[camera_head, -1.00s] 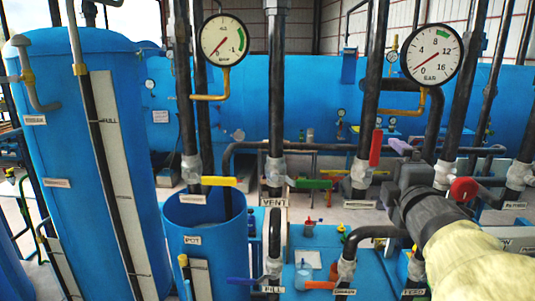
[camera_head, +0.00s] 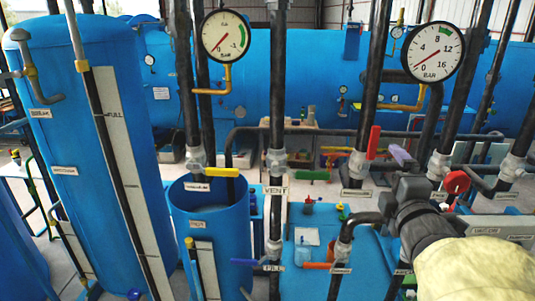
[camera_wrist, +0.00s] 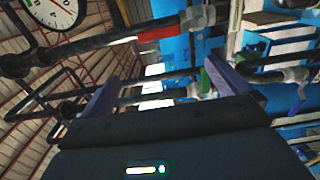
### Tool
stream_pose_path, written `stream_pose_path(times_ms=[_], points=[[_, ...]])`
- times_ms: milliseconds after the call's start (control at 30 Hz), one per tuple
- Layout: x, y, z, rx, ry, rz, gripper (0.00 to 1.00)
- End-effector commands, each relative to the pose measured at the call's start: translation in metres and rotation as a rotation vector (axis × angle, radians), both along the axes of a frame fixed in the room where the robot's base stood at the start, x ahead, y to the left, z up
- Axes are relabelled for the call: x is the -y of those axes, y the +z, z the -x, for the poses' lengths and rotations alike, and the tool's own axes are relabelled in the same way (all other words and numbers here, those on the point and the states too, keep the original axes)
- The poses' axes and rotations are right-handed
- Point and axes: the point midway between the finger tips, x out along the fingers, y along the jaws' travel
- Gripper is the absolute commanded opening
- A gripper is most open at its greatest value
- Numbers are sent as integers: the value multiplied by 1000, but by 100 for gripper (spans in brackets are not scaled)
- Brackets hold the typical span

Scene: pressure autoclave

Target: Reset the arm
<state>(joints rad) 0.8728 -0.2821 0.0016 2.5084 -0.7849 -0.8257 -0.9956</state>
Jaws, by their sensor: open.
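My gripper (camera_head: 401,160) is at the right of the head view, among the pipes, with a dark body and a purple finger showing. Its other finger is hard to make out there. In the wrist view my gripper (camera_wrist: 160,75) shows two purple fingers spread wide apart, with nothing seen held between them. Pipes and valves lie beyond the fingers. My gripper is close to a red round valve handle (camera_head: 457,182) on its right and a red lever (camera_head: 373,142) on its left; I cannot tell whether it touches anything.
Black vertical pipes stand around the arm. Two gauges, (camera_head: 226,35) and (camera_head: 433,51), hang above. A tall blue tank (camera_head: 60,110) stands left, an open blue pot (camera_head: 207,225) beside it.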

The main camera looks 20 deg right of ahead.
Motion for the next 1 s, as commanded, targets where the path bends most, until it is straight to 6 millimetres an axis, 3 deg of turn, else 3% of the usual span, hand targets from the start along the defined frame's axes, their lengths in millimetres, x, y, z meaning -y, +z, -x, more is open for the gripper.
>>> stream_pose_path(times_ms=[133,233,367,467,600,733,900,1000], points=[[-1,-5,-2,-6,-1,-24,100],[-4,-23,-10,-25,-11,-114,100],[-15,-70,-27,-86,-48,-346,100],[-33,-118,-38,-162,-101,-568,100],[-69,-185,-42,-293,-208,-859,100],[-112,-244,-34,-436,-343,-1093,100],[-174,-309,-2,-639,-579,-1322,100],[-201,-332,19,-729,-709,-1395,100]])
